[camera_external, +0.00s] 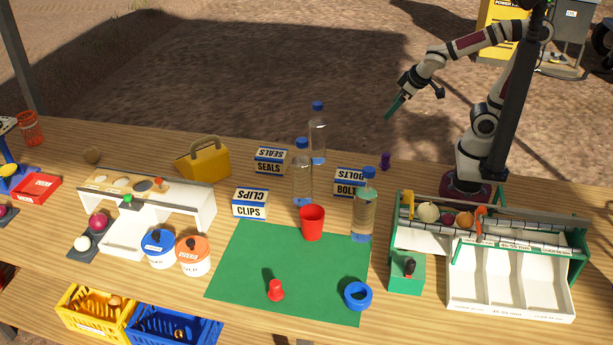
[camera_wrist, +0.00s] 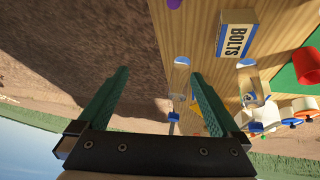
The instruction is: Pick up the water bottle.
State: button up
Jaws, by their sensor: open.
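Three clear bottles with blue caps stand upright on the wooden table: a back bottle (camera_external: 318,140), a middle bottle (camera_external: 302,180) and a front-right bottle (camera_external: 364,212) at the green mat's edge. I cannot tell which one the task means. My gripper (camera_external: 393,107), with green fingers, is raised at the upper right, apart from all the bottles. In the wrist view my gripper (camera_wrist: 160,76) is open with nothing held. One bottle (camera_wrist: 181,80) shows beyond the right fingertip, and another bottle (camera_wrist: 250,85) shows farther right.
A red cup (camera_external: 312,223) stands between the middle and front-right bottles. A purple object (camera_external: 385,161) is behind them. A green rack (camera_external: 490,225) stands at right.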

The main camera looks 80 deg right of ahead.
aim_at(360, 220)
jog(key=w+a+r+n+t+y, duration=0.2)
jog(key=w+a+n+t, duration=0.15)
jog(key=w, duration=0.35)
jog(key=w+a+r+n+t+y, duration=0.1)
jog(key=w+a+n+t+y, duration=0.1)
jog(key=w+a+n, duration=0.3)
jog(key=s+a+f+n+g+y, duration=0.3)
jog(key=s+a+n+g+y, duration=0.1)
jog(key=s+a+n+g, duration=0.15)
jog(key=s+a+f+n+g+y, duration=0.4)
jog(key=a, duration=0.3)
jog(key=x, duration=0.9)
jog(key=w+x, duration=0.1)
jog(key=x, duration=0.4)
jog(key=shift+a+f, duration=0.1)
jog(key=shift+a, duration=0.2)
jog(key=shift+w, duration=0.1)
grip_shut()
